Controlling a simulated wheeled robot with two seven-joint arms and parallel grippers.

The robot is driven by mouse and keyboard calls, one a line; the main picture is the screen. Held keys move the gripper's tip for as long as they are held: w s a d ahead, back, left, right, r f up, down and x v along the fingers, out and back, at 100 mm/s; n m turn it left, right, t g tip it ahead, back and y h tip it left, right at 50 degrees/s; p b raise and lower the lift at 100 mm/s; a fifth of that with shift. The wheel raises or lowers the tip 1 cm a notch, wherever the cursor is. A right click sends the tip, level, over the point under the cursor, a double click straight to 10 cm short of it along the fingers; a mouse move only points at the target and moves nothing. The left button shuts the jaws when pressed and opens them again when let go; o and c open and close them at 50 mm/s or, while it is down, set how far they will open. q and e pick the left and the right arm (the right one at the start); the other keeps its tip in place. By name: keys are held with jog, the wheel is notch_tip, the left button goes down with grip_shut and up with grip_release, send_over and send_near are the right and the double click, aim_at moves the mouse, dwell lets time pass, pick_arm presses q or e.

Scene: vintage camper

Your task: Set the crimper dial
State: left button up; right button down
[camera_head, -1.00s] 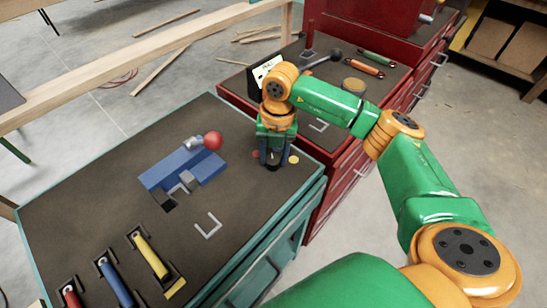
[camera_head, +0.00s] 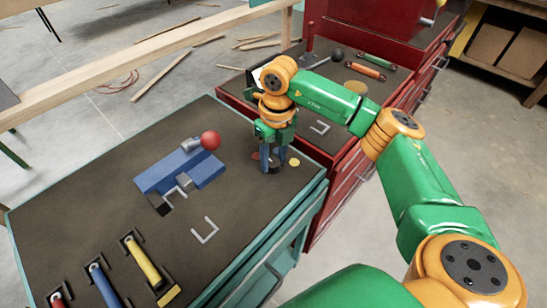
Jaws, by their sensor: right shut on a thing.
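The blue crimper (camera_head: 170,174), with a red ball on its lever (camera_head: 210,140), sits on the dark bench top. To its right is a small dark dial (camera_head: 273,168) between a red spot (camera_head: 256,156) and a yellow spot (camera_head: 294,162) on the bench. My right gripper (camera_head: 272,163) points down over the dial, its fingers shut on it. The fingers hide most of the dial, so its pointing direction cannot be read. My left gripper is not in view.
Yellow (camera_head: 142,260), blue (camera_head: 103,284) and red-handled tools lie at the bench's front left. A white U-shaped outline (camera_head: 205,230) marks bare bench top. A red cabinet (camera_head: 330,160) with tools on it stands behind and right of the bench.

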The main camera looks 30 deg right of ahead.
aim_at(275, 160)
dwell(0.5)
jog(key=shift+c, duration=1.8)
grip_release()
jog(key=r+b, duration=0.1)
jog(key=r, duration=0.6)
jog(key=shift+d, duration=0.2)
